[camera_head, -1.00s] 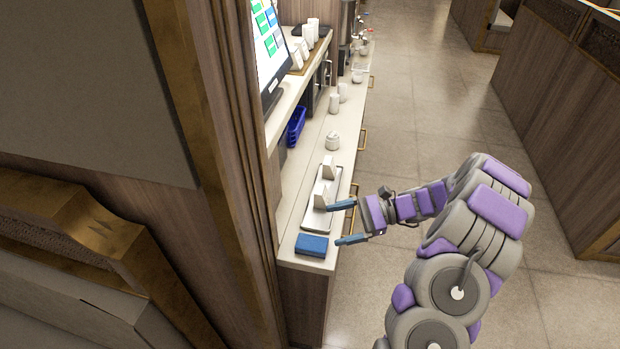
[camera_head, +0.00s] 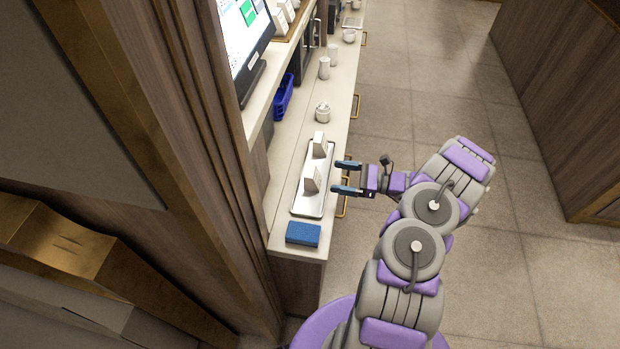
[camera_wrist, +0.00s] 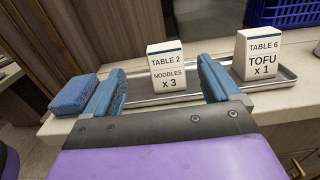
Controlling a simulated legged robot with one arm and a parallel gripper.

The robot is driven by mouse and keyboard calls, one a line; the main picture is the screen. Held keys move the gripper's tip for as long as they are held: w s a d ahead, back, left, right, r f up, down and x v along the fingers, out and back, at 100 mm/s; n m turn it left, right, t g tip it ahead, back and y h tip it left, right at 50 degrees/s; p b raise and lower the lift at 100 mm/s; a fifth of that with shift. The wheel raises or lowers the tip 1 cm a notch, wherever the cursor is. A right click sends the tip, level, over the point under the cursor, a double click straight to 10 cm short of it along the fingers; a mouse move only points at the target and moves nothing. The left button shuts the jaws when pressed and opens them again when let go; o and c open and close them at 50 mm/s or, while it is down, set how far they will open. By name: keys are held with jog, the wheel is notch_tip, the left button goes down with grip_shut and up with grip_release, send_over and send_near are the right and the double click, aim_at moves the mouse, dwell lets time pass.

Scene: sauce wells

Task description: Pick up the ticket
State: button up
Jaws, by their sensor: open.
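Two white upright tickets stand on a metal tray (camera_head: 308,209) on the counter. In the wrist view the left ticket (camera_wrist: 167,68) reads "TABLE 2 NOODLES x 3" and the right ticket (camera_wrist: 256,54) reads "TABLE 6 TOFU x 1". In the head view the nearer ticket (camera_head: 311,180) and the farther ticket (camera_head: 319,145) stand in line along the tray. My gripper (camera_head: 346,177) is open and empty at the counter's right edge, beside the nearer ticket. In the wrist view the Table 2 ticket shows between the fingers of my gripper (camera_wrist: 161,86), apart from them.
A blue sponge-like block (camera_head: 303,233) lies at the tray's near end. A small white jar (camera_head: 323,113) and white cups (camera_head: 324,68) stand farther along the counter. A blue basket (camera_head: 284,97) sits under the raised shelf with the screen (camera_head: 244,40). The floor at right is clear.

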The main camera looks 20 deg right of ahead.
aim_at(315, 171)
jog(key=x, duration=0.5)
jog(key=shift+w+f+b, duration=0.15)
jog(key=shift+w+b, duration=0.25)
jog(key=b+x, duration=0.1)
jog(key=x, duration=0.5)
jog(key=shift+d, duration=0.1)
jog(key=shift+d, duration=0.1)
jog(key=shift+c, duration=0.6)
jog(key=c, duration=0.9)
jog(key=shift+c, duration=0.3)
